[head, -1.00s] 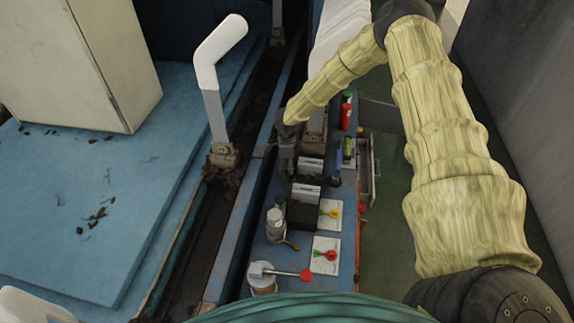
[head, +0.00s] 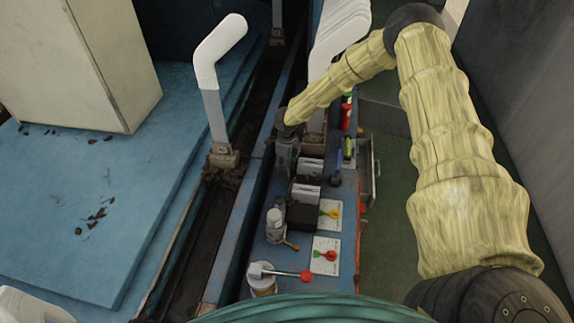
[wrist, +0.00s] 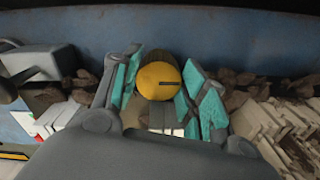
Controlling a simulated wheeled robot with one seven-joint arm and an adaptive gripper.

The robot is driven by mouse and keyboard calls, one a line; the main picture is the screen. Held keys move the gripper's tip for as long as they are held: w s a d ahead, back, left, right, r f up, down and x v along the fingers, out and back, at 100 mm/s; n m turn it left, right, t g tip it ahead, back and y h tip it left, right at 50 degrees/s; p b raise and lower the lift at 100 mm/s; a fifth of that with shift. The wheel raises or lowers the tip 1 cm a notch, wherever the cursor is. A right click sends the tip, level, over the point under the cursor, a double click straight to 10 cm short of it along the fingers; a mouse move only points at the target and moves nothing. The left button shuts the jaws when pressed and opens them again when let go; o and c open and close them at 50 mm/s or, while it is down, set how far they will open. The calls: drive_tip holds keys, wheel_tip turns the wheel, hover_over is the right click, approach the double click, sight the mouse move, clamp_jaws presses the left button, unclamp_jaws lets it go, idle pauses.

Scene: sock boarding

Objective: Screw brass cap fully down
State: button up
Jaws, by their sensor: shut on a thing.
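The brass cap (wrist: 157,80) is a round yellow disc with a dark mark running from its middle to its right edge. It lies between the teal finger pads of my gripper (wrist: 165,88) in the wrist view. The fingers are shut on it from both sides. In the head view my gripper (head: 286,158) points down at the far part of the narrow blue bench; the cap is hidden there. The thread under the cap is not visible, so I cannot tell how deep it sits.
Dark blocks with pale plates (head: 305,194) stand just in front of my gripper. A white leg form (head: 212,85) stands left. Brown debris lies around the cap.

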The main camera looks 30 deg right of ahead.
drive_tip(key=o, duration=1)
wheel_tip(320, 180, up, 12)
idle(0.5)
